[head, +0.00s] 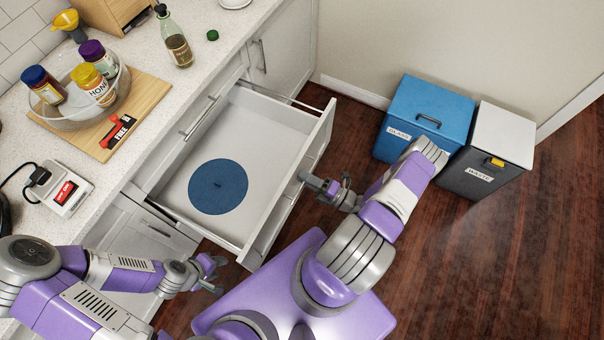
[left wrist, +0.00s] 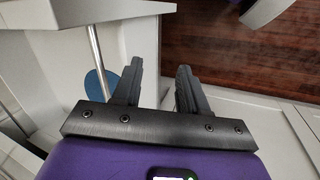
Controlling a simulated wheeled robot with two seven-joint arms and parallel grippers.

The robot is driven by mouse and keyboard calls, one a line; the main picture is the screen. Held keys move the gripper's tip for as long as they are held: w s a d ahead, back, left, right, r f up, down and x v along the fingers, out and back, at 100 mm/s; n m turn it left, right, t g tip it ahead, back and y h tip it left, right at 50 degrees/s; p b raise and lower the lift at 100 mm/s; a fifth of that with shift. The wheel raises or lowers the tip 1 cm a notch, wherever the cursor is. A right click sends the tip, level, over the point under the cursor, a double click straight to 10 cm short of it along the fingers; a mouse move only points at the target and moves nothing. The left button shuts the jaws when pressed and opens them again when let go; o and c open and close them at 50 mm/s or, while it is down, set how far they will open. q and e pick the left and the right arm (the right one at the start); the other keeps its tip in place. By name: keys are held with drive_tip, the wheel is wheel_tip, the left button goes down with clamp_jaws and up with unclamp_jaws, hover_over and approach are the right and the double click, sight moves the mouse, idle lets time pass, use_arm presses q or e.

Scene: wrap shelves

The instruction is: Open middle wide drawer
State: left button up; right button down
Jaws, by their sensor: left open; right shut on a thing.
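The middle wide drawer (head: 255,125) is pulled far out of the white cabinet, and a round blue lid (head: 218,187) lies flat inside it. My right gripper (head: 308,180) is at the outer face of the drawer front, shut on the drawer's handle (head: 291,198); its fingers partly hide the handle. My left gripper (head: 214,272) is open and empty, low beside the near left corner of the drawer. In the left wrist view its two dark fingers (left wrist: 160,88) stand apart with nothing between them, and part of the blue lid (left wrist: 97,84) shows beyond.
The counter (head: 150,55) holds a glass bowl of jars (head: 73,95) on a wooden board, a bottle (head: 176,45) and a small white device (head: 66,190). A blue glass bin (head: 420,105) and a dark waste bin (head: 470,165) stand at the right. Wood floor (head: 500,265) is clear at lower right.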

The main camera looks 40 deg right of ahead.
drive_tip(key=shift+s, duration=0.1)
idle(0.3)
drive_tip(key=c, duration=1.3)
unclamp_jaws()
drive_tip(key=v, duration=0.7)
drive_tip(key=shift+s+d+f, duration=0.1)
drive_tip(key=shift+s+d, duration=0.1)
drive_tip(key=shift+s, duration=0.05)
